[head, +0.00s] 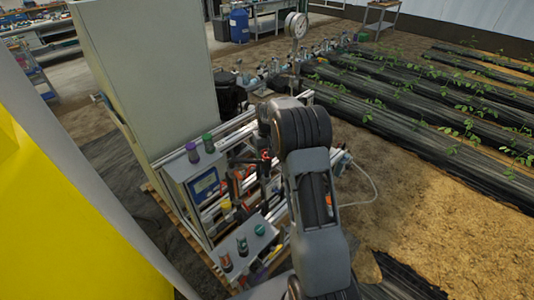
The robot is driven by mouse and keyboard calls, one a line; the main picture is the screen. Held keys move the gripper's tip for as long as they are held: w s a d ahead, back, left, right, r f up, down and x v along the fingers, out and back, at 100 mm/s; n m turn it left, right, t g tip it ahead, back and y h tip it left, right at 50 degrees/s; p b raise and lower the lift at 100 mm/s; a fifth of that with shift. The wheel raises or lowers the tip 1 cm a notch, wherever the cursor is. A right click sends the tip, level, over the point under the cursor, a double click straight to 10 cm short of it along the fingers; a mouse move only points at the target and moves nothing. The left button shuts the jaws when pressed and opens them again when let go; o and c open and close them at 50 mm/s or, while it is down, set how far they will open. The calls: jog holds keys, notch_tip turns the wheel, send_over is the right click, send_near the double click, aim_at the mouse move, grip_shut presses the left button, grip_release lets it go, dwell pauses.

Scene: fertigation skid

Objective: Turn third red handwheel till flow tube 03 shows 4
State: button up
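The fertigation skid (207,240) stands on a pallet at the middle left, with pipes, valves and a control box with a blue screen (205,184). A small red part (266,155), perhaps a red handwheel, shows just below the end of my arm. I cannot tell which is the third handwheel. I cannot make out flow tube 03 or its reading. My gripper (265,142) is a small dark shape close to the red part, partly lost against the pipes. Contact and finger opening cannot be told.
A tall pale cabinet (148,75) stands behind the skid. Bottles with purple (191,149) and green caps (260,231) stand on its ledges. Bare soil (440,220) and planted rows lie farther right.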

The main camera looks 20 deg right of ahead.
jog(key=n, duration=0.4)
jog(key=shift+d+n+b, duration=0.1)
jog(key=shift+n+b, duration=0.2)
jog(key=shift+b, duration=0.05)
jog(key=n, duration=0.4)
jog(key=shift+w+n, duration=0.1)
jog(key=shift+n, duration=0.2)
jog(key=n, duration=0.4)
jog(key=shift+w+d+b, duration=0.1)
jog(key=shift+d+b, duration=0.05)
jog(key=shift+b, duration=0.2)
jog(key=shift+n, duration=2)
jog(key=shift+w+r, duration=0.1)
jog(key=o, duration=0.9)
notch_tip(320, 180, up, 14)
jog(key=shift+f+b, duration=0.15)
jog(key=shift+b, duration=0.2)
